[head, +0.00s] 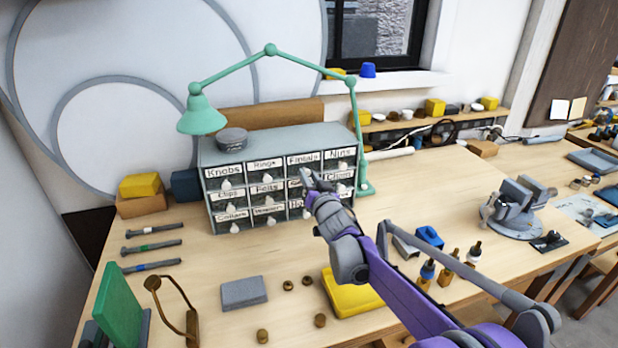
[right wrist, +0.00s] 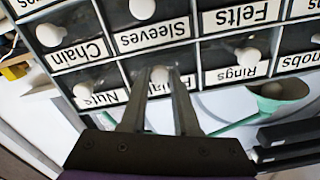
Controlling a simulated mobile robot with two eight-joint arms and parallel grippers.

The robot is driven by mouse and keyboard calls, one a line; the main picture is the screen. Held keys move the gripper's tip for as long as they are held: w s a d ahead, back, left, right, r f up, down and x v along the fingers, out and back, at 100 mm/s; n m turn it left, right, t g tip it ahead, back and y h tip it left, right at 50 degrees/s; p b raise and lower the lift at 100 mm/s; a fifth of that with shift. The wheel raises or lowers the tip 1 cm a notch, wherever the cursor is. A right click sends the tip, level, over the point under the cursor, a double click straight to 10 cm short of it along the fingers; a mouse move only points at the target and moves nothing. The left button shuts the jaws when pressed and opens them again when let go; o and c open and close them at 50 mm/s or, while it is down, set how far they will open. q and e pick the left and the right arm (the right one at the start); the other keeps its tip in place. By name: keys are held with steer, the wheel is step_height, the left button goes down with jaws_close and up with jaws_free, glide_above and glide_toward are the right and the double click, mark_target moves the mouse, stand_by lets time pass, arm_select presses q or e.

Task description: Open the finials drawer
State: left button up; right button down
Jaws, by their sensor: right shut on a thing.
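The grey drawer cabinet (head: 205,165) stands on the bench with labelled drawers and white knobs. The Finials drawer (head: 302,159) is in its top row, third from the left, between Rings and Nuts. My right gripper (head: 317,178) is at the front of this drawer. In the right wrist view, which is upside down, my right gripper (right wrist: 160,82) has its two fingers shut on the white Finials knob (right wrist: 160,74). The fingers hide part of the Finials label. The drawer looks flush with its neighbours. My left gripper is not in view.
A green lamp (head: 203,115) arches over the cabinet, and a round grey tin (head: 232,138) sits on top. A yellow block (head: 352,296), a grey block (head: 243,292) and small brass parts lie in front. A vise (head: 515,208) stands at the right.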

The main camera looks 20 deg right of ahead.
stand_by(0.9)
steer(key=s+b, duration=0.2)
steer(key=s, duration=0.7)
steer(key=shift+s+d+b, duration=0.15)
steer(key=shift+s+b, duration=0.05)
steer(key=shift+b, duration=0.1)
steer(key=c, duration=0.6)
jaws_free()
steer(key=shift+c, duration=0.2)
steer(key=s, duration=1)
steer(key=shift+s+d+b, duration=0.2)
steer(key=shift+s+b, duration=0.15)
steer(key=shift+b, duration=0.05)
